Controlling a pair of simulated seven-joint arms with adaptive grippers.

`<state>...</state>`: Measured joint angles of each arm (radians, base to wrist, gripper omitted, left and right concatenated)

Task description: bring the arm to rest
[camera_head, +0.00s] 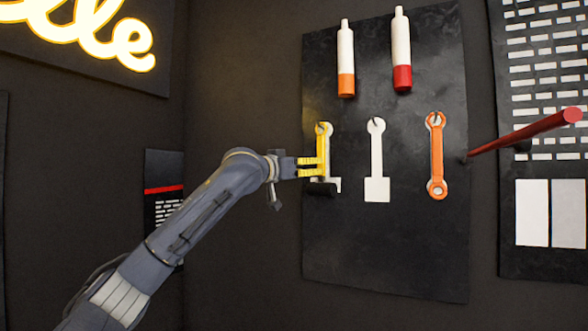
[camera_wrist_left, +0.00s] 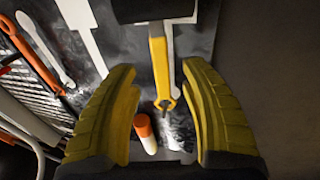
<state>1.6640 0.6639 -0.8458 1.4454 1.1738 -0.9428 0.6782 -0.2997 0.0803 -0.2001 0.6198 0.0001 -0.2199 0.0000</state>
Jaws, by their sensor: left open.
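My left arm comes in from the lower left in the head view. Its gripper (camera_head: 312,167) has yellow fingers and is at the leftmost tool on the black tool board (camera_head: 380,255). That tool has a yellow handle (camera_head: 323,145) and a black head (camera_head: 323,188), and hangs upright by its ring in front of a white outline. In the left wrist view the open fingers (camera_wrist_left: 160,85) stand on either side of the yellow handle (camera_wrist_left: 159,62), with gaps showing. The black head (camera_wrist_left: 153,9) is at the top edge there. My right gripper is not in view.
A white outline (camera_head: 376,160) and an orange wrench-shaped tool (camera_head: 437,155) are to the right. An orange-ended bottle (camera_head: 346,60) and a red-ended bottle (camera_head: 401,50) hang above. A red rod (camera_head: 525,135) juts out at the right.

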